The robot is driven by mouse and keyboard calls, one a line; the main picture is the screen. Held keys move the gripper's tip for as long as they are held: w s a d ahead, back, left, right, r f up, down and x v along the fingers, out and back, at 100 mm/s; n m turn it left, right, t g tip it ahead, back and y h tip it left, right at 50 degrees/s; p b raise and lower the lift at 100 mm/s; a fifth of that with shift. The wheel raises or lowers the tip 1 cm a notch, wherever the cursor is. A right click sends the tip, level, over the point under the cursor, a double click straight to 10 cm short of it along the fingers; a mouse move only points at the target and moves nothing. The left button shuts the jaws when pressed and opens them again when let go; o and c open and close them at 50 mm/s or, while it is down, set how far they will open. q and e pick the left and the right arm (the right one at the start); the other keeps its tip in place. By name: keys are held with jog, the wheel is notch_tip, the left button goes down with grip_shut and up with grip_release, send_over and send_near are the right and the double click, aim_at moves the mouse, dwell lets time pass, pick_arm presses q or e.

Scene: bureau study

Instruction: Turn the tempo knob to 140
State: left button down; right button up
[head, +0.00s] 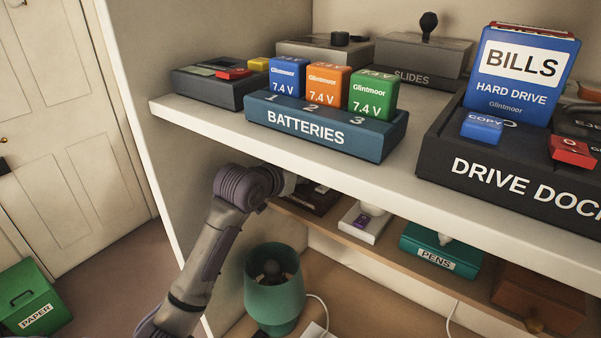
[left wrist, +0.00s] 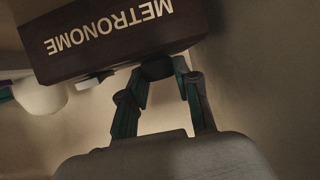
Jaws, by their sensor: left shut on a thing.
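The metronome (left wrist: 120,35) is a dark brown box with its name in pale letters, appearing upside down in the left wrist view. A dark round knob (left wrist: 157,69) sits at its lower edge in that view. My left gripper (left wrist: 159,72) has its two fingers around this knob, shut on it. A pale lever-like piece (left wrist: 95,80) shows beside the knob. No tempo scale or number is readable. In the head view my left arm reaches under the upper shelf, and the gripper is hidden there. My right gripper is in neither view.
The upper shelf (head: 200,112) overhangs my left arm. It carries a batteries holder (head: 375,148) and a drive dock (head: 437,125). Below are a pens box (head: 412,240), a small white device (head: 348,222) and a green lamp (head: 272,300) close to my arm.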

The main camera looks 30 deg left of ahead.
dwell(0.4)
pick_arm(q)
jog(key=c, duration=0.8)
grip_release()
jog(key=shift+s, duration=0.1)
jog(key=v, duration=1.1)
jog(key=shift+s+r, duration=0.15)
jog(key=shift+s, duration=0.2)
